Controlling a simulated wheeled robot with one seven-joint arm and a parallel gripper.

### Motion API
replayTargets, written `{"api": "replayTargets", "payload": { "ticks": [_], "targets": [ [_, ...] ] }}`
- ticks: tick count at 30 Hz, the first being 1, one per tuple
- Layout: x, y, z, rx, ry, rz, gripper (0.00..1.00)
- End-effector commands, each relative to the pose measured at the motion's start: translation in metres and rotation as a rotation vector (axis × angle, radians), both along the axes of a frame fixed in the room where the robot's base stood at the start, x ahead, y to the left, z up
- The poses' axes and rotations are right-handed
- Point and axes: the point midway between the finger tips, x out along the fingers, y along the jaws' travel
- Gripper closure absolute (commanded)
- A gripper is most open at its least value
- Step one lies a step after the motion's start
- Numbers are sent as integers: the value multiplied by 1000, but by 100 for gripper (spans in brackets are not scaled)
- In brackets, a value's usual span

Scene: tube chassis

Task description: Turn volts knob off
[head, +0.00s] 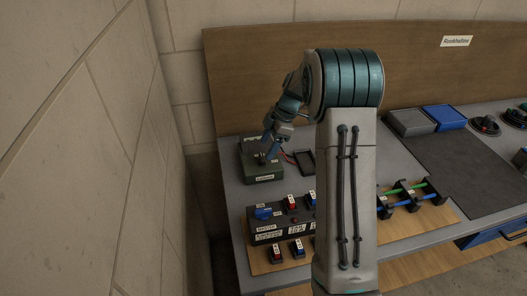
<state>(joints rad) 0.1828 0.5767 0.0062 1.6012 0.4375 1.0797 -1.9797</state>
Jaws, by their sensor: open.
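A green box (258,165) with a small white label on its front stands at the back left of the bench. My gripper (267,151) is open and points down over the top of this box. Its fingers are around or just above a small dark part on the box top, likely a knob; I cannot tell whether they touch it. The volts marking cannot be read, and the knob's pointer is hidden by the fingers.
A black control panel (268,233) with a blue knob (264,213) and red switches stands in front of the green box. A black tray (305,162) lies right of the box. A wall is close on the left. A dark mat (465,170) lies clear at right.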

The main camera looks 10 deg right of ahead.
Motion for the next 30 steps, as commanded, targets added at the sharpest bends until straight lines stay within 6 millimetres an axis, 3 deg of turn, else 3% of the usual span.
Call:
{"api": "replayTargets", "payload": {
  "ticks": [3, 9, 19, 20, 24, 30],
  "targets": [
    [-1, 9, -18, 1, 3, 1, 38],
    [0, 16, -36, 0, 1, 1, 38],
    [0, 16, -40, 0, -1, 0, 38],
    [0, 16, -40, 0, -1, 0, 44],
    [0, 16, -39, 0, -1, 0, 83],
    [0, 16, -40, 0, -1, -5, 83]
  ]
}}
